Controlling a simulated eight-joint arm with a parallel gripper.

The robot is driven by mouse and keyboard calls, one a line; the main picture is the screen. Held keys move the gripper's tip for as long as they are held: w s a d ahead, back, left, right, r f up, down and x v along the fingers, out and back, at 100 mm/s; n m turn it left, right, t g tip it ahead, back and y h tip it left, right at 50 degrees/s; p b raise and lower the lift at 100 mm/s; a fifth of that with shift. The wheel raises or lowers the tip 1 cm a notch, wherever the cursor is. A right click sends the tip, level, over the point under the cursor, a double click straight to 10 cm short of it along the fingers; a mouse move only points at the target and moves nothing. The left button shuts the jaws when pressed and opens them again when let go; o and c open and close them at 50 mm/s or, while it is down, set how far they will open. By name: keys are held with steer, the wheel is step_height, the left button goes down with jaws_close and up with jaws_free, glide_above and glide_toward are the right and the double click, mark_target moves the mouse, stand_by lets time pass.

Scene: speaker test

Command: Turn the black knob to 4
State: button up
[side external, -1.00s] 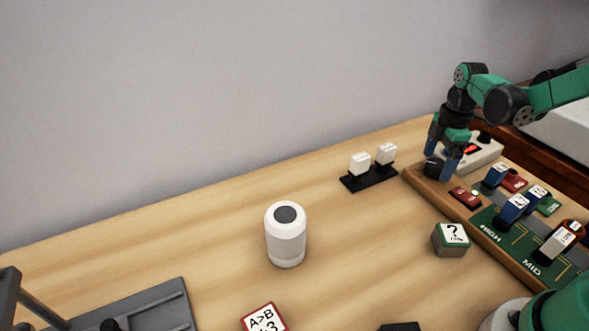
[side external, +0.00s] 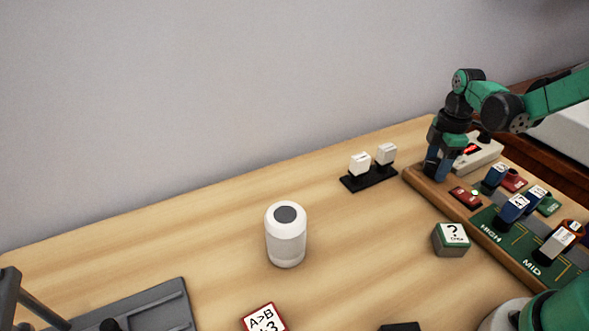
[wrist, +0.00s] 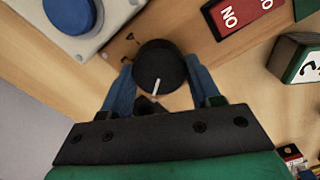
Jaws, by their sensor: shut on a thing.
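The black knob (wrist: 165,62) sits on the wooden board (wrist: 205,30) in the wrist view. Its white pointer line points down the picture, towards my gripper's palm. My gripper (wrist: 159,72) is shut on the knob, with one blue finger on each side. In the side view my gripper (side external: 438,172) is low at the board's far left corner, and its fingers hide the knob. A few small dark marks lie on the wood at the knob's upper left in the wrist view. I cannot read a 4 there.
A red switch (side external: 465,197) is close beside the knob. A white box (side external: 482,152) with a red display stands behind it. A white cylinder (side external: 286,240) stands on the open table.

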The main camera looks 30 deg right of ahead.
steer(key=m, duration=1.1)
steer(key=shift+d+m, duration=0.1)
steer(key=shift+m, duration=0.2)
steer(key=m, duration=1.2)
stand_by(0.3)
steer(key=o, duration=1.3)
steer(key=shift+r, duration=0.1)
